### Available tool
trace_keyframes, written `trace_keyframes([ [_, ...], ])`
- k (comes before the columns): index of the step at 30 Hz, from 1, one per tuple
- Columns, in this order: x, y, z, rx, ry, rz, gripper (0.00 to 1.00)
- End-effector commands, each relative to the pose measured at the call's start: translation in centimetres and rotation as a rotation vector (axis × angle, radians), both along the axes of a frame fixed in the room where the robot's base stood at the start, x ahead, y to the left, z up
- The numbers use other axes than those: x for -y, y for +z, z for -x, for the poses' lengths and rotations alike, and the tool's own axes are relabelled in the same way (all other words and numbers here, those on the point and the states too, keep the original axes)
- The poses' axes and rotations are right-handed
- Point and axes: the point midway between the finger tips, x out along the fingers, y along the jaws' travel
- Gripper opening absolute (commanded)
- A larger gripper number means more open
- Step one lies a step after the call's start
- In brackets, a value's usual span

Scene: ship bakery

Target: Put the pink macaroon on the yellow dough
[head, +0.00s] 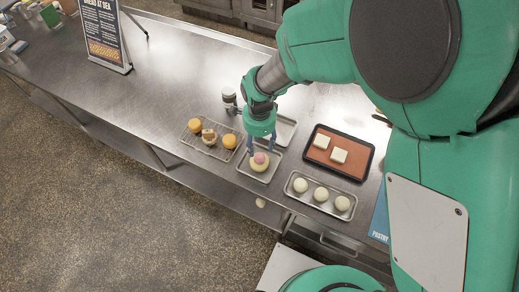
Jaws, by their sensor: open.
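The pink macaroon (260,157) appears to lie on top of the pale yellow dough (259,166), which sits on a small metal tray (246,174). My gripper (262,150) points down just above and around them, with one finger on each side of the macaroon. The fingers stand apart and the gripper is open. I cannot tell whether a fingertip touches the macaroon or the dough.
Left is a wire rack (185,139) with several pastries. Behind my gripper is a metal tray (288,129). Right are a dark-rimmed tray (366,158) with two white squares and a tray (318,205) with three pale balls. A jar (229,99) stands behind.

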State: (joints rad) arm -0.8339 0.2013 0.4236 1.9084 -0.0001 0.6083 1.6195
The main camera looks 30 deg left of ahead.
Motion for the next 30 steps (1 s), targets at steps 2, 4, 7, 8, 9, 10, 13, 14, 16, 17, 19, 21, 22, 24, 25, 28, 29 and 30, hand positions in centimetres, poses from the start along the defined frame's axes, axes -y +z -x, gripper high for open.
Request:
trace_keyframes([
  [2,-0.1,1.2,-0.1,0.002,0.000,-0.002,0.52],
  [4,0.0,2.0,0.0,0.001,0.000,-0.001,0.52],
  [7,0.0,2.8,0.0,0.001,0.000,-0.001,0.52],
  [8,0.0,3.0,0.0,0.001,0.000,-0.001,0.52],
  [9,0.0,3.1,0.0,0.000,0.000,0.000,0.52],
  [10,0.0,3.2,0.0,0.000,0.000,0.000,0.52],
  [13,0.0,3.4,0.0,-0.001,0.000,0.001,0.52],
  [14,0.0,3.4,0.0,-0.001,0.000,0.001,0.52],
  [16,0.0,3.4,0.0,-0.001,0.000,0.001,0.52],
  [17,0.0,3.4,0.0,-0.001,0.000,0.001,0.52],
  [19,0.0,3.4,0.0,-0.001,0.000,0.001,0.52],
  [21,0.0,3.4,0.0,0.000,0.000,0.000,0.52],
  [22,0.0,3.4,0.0,0.000,0.000,0.000,0.52],
  [24,0.0,3.4,0.0,0.000,0.000,0.000,0.52],
  [25,0.0,3.4,0.0,0.000,0.000,0.000,0.52],
  [28,0.0,3.4,0.0,0.000,0.000,0.000,0.52],
  [29,0.0,3.4,0.0,0.000,0.000,0.000,0.52],
  [30,0.0,3.4,0.0,0.000,0.000,0.000,0.52],
])
